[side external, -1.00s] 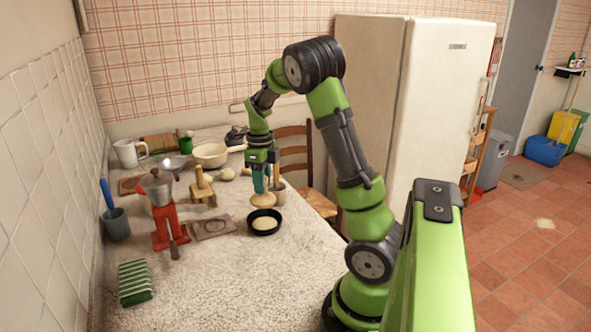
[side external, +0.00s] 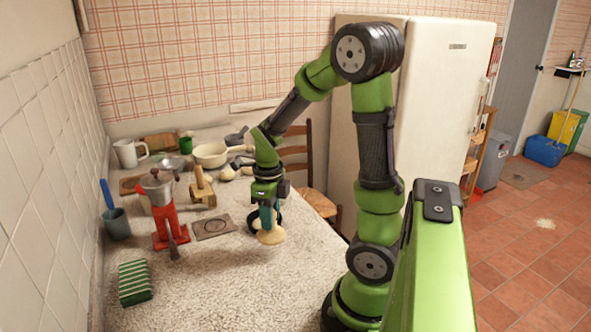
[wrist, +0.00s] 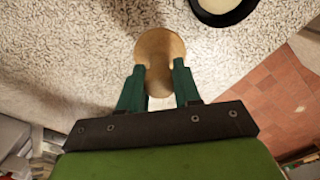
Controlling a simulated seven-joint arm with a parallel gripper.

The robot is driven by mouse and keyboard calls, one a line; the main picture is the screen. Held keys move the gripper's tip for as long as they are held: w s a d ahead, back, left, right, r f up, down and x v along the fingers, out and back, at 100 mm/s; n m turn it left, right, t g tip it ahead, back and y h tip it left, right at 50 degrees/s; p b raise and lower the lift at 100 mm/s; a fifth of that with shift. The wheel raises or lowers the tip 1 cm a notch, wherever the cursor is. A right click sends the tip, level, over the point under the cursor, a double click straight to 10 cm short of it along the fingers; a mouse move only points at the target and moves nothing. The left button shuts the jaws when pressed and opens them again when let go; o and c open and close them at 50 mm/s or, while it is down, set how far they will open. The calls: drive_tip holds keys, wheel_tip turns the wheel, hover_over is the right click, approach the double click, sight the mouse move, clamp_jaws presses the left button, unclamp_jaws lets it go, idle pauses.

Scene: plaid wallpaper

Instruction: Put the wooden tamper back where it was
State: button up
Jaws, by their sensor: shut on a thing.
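The wooden tamper (side external: 271,238) is pale, with a rounded wide end hanging down. My gripper (side external: 266,217) is shut on it, with its teal fingers on either side. In the wrist view the tamper (wrist: 160,50) shows between the fingertips (wrist: 159,78). The speckled counter (side external: 230,285) is below it; I cannot tell whether the tamper touches the counter. A brown square plate with a ring mark (side external: 213,227) lies flat to the left of the tamper, with nothing on it.
A small black pan with pale contents (wrist: 222,8) lies close to the tamper, partly hidden in the side view. The front counter is clear.

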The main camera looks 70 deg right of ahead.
sight(271, 233)
drive_tip(key=shift+f, duration=2.7)
drive_tip(key=shift+f, duration=0.2)
drive_tip(key=o, duration=0.9)
drive_tip(key=shift+o, duration=0.2)
